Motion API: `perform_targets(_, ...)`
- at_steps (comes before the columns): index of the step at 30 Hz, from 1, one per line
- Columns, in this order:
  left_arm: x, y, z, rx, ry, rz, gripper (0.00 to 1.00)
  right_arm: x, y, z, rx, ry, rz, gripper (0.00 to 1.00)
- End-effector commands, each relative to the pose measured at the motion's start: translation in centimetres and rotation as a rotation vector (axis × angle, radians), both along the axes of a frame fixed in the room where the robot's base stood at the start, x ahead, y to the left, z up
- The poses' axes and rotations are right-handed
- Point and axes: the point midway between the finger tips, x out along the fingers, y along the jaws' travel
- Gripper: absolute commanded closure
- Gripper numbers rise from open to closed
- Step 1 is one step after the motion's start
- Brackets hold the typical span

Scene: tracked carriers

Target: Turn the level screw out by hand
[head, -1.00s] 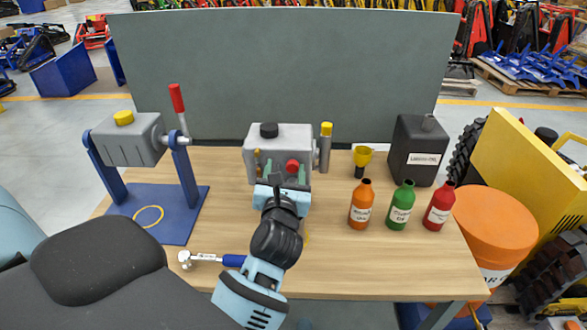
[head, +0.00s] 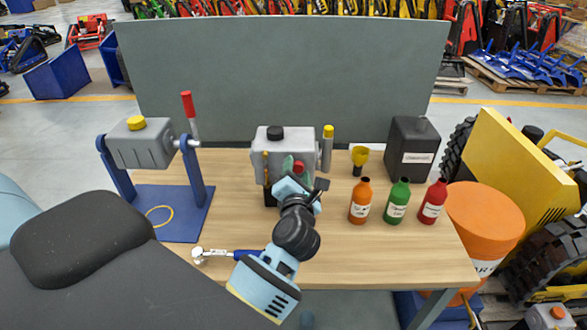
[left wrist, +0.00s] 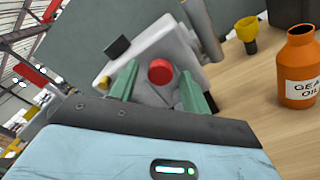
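The level screw appears to be the red round knob (head: 299,167) on the front of the grey gear housing (head: 296,140). In the left wrist view the red knob (left wrist: 160,71) sits between the two green fingers of my left gripper (left wrist: 158,78). The fingers are apart, with a visible gap on each side of the knob. The gripper is rolled relative to the housing, which looks tilted in that view. In the head view my left gripper (head: 297,174) is right in front of the housing and partly hides it. My right gripper is not in view.
Orange (head: 361,202), green (head: 397,203) and red (head: 433,203) bottles stand right of the gripper. A black canister (head: 413,148) and yellow funnel (head: 360,158) stand behind them. A blue stand (head: 200,182) is at left. A ratchet (head: 222,253) lies near the front edge.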

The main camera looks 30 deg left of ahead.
Motion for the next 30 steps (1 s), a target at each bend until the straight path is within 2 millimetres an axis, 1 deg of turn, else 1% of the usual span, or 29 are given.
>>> perform_targets(3,0.05,-0.01,-0.05,0.065,0.039,-0.002,0.53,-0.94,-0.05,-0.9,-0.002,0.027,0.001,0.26)
perform_targets(8,0.08,0.01,0.02,0.088,0.051,-0.002,0.53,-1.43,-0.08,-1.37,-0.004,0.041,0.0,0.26)
perform_targets(11,0.1,0.01,0.1,0.198,0.116,-0.004,0.53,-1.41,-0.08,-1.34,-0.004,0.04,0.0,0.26)
perform_targets(18,0.1,0.05,0.11,0.554,0.335,-0.004,0.53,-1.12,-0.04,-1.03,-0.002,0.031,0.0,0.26)
perform_targets(22,0.09,0.02,0.08,0.718,0.437,-0.005,0.53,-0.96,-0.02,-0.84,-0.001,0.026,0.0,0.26)
perform_targets(25,0.1,-0.01,0.08,0.784,0.478,-0.005,0.53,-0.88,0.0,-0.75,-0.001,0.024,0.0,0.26)
perform_targets(30,0.09,-0.01,0.07,0.803,0.49,-0.004,0.53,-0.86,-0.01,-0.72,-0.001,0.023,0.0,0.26)
